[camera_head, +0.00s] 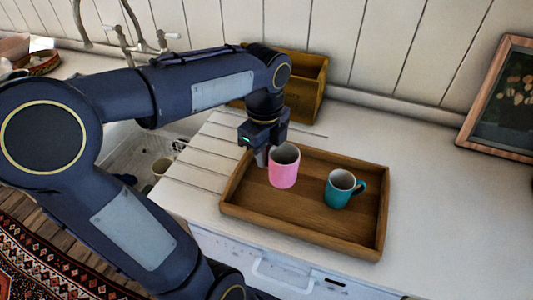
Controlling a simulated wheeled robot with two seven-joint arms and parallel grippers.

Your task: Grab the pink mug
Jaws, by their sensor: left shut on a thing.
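The pink mug (284,172) is upright at the left part of a wooden tray (316,237) on the white counter. I cannot tell whether its base touches the tray. My left gripper (264,156) points down at the mug's left side and is shut on it. The fingers are partly hidden and the mug's handle is not visible. My right gripper is not in view.
A teal mug (339,190) stands on the tray to the right of the pink mug. A wooden box (305,88) is behind the tray against the wall. A framed picture (503,103) leans at the right. The sink with its faucet (148,46) is at the left. The counter right of the tray is clear.

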